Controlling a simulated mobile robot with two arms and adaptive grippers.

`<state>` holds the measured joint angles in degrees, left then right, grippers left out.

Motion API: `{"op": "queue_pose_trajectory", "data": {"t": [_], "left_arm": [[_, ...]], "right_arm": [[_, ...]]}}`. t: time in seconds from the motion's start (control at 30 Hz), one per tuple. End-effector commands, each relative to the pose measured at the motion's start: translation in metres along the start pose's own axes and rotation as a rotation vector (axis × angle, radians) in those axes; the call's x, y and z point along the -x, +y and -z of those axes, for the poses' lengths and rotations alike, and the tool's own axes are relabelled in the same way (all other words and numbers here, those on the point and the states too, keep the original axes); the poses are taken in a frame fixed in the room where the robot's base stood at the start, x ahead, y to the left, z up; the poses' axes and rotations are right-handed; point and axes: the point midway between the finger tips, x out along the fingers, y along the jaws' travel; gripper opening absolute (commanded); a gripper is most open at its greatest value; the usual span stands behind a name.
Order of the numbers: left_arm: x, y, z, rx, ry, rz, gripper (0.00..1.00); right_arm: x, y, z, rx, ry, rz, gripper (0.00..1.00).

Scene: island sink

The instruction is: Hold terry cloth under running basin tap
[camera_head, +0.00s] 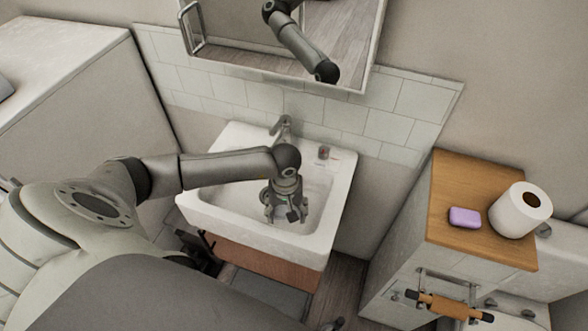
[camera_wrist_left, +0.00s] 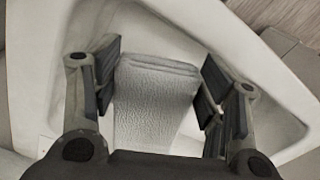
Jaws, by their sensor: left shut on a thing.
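The white basin (camera_head: 335,205) stands against the tiled wall, with a grey tap (camera_head: 281,125) at its back edge. I cannot make out a water stream. My left gripper (camera_head: 286,214) reaches down into the basin from above, in front of the tap. In the left wrist view my left gripper (camera_wrist_left: 160,82) has its fingers on both sides of a pale grey, textured terry cloth (camera_wrist_left: 155,110) and is shut on it. The cloth hangs over the white basin. In the head view the gripper and arm hide the cloth. My right gripper is not in view.
A small reddish item (camera_head: 323,152) sits on the basin's back right rim. To the right, a wood-topped cabinet (camera_head: 480,185) carries a purple soap bar (camera_head: 465,217) and a paper roll (camera_head: 521,209). A mirror (camera_head: 345,40) hangs above the tap.

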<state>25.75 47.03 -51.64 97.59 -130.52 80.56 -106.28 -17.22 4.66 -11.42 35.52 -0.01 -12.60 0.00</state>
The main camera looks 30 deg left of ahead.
Motion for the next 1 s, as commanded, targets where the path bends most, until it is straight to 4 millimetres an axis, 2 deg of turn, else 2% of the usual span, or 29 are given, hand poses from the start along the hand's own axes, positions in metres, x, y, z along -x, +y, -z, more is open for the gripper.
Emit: {"op": "queue_pose_trajectory", "data": {"t": [0.3, 0.6, 1.0], "left_arm": [[-0.007, -0.022, 0.023, 0.002, 0.001, 0.001, 0.39], [-0.015, -0.040, 0.043, 0.000, 0.001, 0.001, 0.39], [-0.013, -0.047, 0.051, 0.000, 0.000, -0.001, 0.39]], "right_arm": [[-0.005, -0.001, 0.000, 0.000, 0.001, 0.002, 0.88], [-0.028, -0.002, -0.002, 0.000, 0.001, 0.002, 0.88], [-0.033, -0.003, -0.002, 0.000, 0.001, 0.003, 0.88]]}}
